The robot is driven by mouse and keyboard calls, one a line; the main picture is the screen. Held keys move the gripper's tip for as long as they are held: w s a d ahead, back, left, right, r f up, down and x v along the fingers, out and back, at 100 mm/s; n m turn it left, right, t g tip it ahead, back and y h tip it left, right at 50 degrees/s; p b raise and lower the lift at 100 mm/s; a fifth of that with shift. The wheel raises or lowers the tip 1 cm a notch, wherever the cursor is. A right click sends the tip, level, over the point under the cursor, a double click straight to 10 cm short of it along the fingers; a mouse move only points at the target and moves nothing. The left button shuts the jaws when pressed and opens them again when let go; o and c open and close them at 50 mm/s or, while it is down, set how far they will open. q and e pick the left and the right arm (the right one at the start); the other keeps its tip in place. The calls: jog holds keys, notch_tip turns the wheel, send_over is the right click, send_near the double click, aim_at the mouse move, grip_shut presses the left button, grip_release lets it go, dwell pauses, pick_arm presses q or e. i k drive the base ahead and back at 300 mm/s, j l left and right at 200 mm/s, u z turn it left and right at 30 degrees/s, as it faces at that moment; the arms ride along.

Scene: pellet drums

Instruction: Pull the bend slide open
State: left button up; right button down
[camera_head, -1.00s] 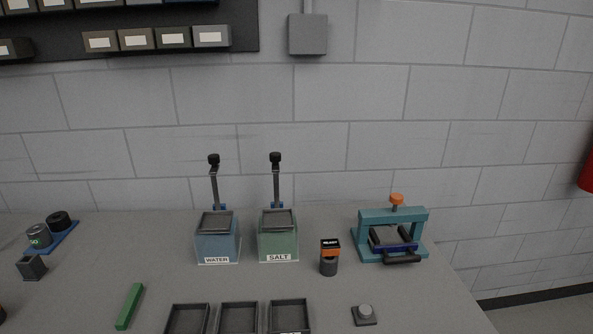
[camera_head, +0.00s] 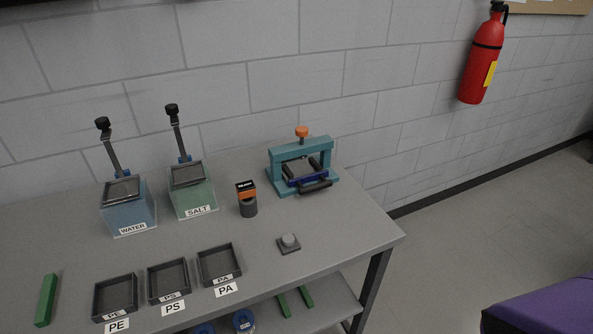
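The bend rig is a teal frame (camera_head: 301,150) with an orange knob (camera_head: 302,132) on top, at the back right of the grey table in the head view. Its bend slide looks like the dark blue and grey carriage (camera_head: 306,180) inside the frame, with a black bar handle (camera_head: 316,186) at its front. How far the slide is out I cannot tell. Neither of my grippers is in view.
Left of the rig stand a black and orange canister (camera_head: 247,200), the green SALT tank (camera_head: 194,193) and the blue WATER tank (camera_head: 128,210). A small button box (camera_head: 288,243) and trays PE, PS and PA (camera_head: 219,264) lie in front. A red extinguisher (camera_head: 481,60) hangs on the wall.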

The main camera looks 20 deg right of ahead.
aim_at(298, 172)
jog(key=k+z, duration=0.1)
jog(key=z, duration=0.4)
jog(key=k+l+z, duration=0.1)
jog(key=z, duration=0.4)
jog(key=k+l+z, duration=0.1)
jog(key=z, duration=0.4)
jog(key=i+l, duration=0.05)
jog(key=l, duration=0.05)
